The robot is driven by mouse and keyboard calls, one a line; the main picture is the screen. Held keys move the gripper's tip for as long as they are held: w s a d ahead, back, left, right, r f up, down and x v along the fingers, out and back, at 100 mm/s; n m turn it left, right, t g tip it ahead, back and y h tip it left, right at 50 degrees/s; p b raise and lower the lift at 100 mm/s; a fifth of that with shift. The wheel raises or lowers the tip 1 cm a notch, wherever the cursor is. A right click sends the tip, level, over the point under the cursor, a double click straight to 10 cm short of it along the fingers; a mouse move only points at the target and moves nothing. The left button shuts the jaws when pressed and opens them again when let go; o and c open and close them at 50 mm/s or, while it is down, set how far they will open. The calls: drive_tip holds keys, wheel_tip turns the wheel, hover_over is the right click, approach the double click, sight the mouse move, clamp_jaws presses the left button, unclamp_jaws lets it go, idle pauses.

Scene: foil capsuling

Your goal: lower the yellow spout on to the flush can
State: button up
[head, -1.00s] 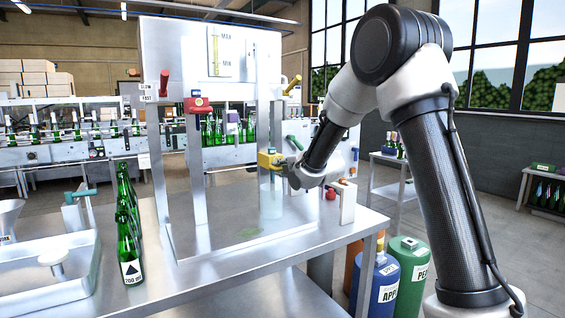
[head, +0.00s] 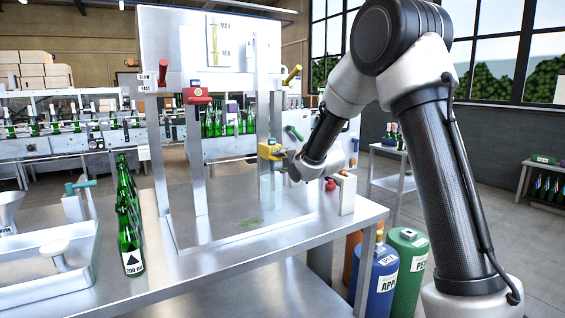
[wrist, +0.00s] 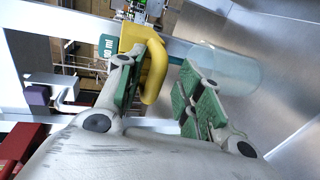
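The yellow spout (head: 270,150) is on an upright metal post of the filling stand, above the steel table. In the wrist view its yellow curved part (wrist: 154,72) lies between my fingers, closer to the left one. My gripper (head: 284,163) is beside the spout on its right; in the wrist view my gripper (wrist: 163,82) has its green-padded fingers apart, with a clear gap to the right finger. The flush can, a clear pale cylinder (wrist: 228,68), shows beyond the right finger in the wrist view. It is hard to make out in the head view.
A white upright block (head: 347,193) stands at the table's right edge. Green bottles (head: 130,235) stand in a row at left. Blue (head: 376,278) and green (head: 408,265) cylinders stand below on the right.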

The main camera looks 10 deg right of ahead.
drive_tip(key=shift+s, duration=0.1)
drive_tip(key=v, duration=1.1)
drive_tip(key=shift+s, duration=0.35)
drive_tip(key=shift+d+r, duration=0.15)
drive_tip(key=s+d+f+m+g+h, duration=0.35)
drive_tip(key=f+m, duration=0.25)
drive_tip(key=f, duration=0.2)
drive_tip(key=s+d+f+m+g, duration=0.2)
drive_tip(key=s+m, duration=0.1)
drive_tip(key=s, duration=0.2)
drive_tip(key=s+d+f+m+g, duration=0.2)
drive_tip(key=s+m+g, duration=0.1)
drive_tip(key=s+m, duration=0.15)
drive_tip(key=s+d+r+m, duration=0.1)
drive_tip(key=s+r+m, duration=0.1)
drive_tip(key=s, duration=0.6)
drive_tip(key=s+d+r+m+g+h, duration=0.1)
drive_tip(key=s+r+m, duration=0.2)
drive_tip(key=s, duration=0.5)
drive_tip(key=s+d+r+m, duration=0.2)
drive_tip(key=s+r+m, duration=0.1)
drive_tip(key=s, duration=0.6)
drive_tip(key=shift+r+g, duration=0.35)
drive_tip(key=shift+r, duration=0.15)
